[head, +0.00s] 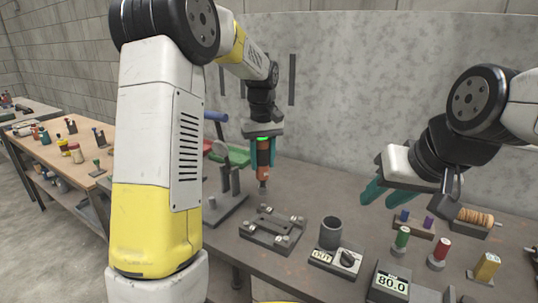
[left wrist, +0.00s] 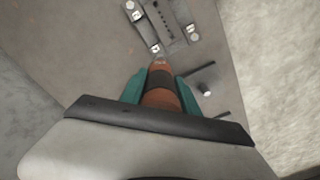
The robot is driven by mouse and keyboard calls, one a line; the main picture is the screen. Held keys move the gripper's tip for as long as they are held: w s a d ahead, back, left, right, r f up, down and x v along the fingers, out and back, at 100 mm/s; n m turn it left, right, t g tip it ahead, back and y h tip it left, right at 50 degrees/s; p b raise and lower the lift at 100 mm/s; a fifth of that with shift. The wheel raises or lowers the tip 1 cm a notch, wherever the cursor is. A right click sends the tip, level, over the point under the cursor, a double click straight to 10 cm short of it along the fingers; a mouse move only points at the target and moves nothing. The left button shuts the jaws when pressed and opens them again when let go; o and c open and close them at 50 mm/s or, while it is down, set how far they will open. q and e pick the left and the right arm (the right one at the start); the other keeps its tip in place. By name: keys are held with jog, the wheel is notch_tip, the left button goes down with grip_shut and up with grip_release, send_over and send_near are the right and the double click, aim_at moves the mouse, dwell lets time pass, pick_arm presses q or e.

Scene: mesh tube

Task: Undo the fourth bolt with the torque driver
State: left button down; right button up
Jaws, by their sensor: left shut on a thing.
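My left gripper (head: 264,146) is shut on the orange and black torque driver (head: 263,160) and holds it upright, tip down. The tip is behind the bolted plate fixture (head: 272,232) and appears apart from it. The fixture lies on the dark workbench, with pale bolt heads (head: 283,240) near its corners. In the left wrist view, the driver (left wrist: 161,88) sits between the teal fingers, and the fixture (left wrist: 165,22) lies beyond its tip. I cannot tell which bolt is the fourth. My right gripper (head: 385,190) is open and empty over the bench at right.
A grey cup (head: 331,232) and a dial unit (head: 347,260) stand right of the fixture. A display (head: 391,284) reads 80.0. A stand with upright posts (head: 226,196) is at left. Green and red pegs (head: 402,237) and a spool (head: 474,217) occupy the right side.

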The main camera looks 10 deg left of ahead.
aim_at(263, 173)
pick_arm(q)
jog(key=shift+f, duration=2.65)
jog(key=shift+s+r, duration=0.1)
jog(key=shift+r, duration=0.2)
dwell(1.1)
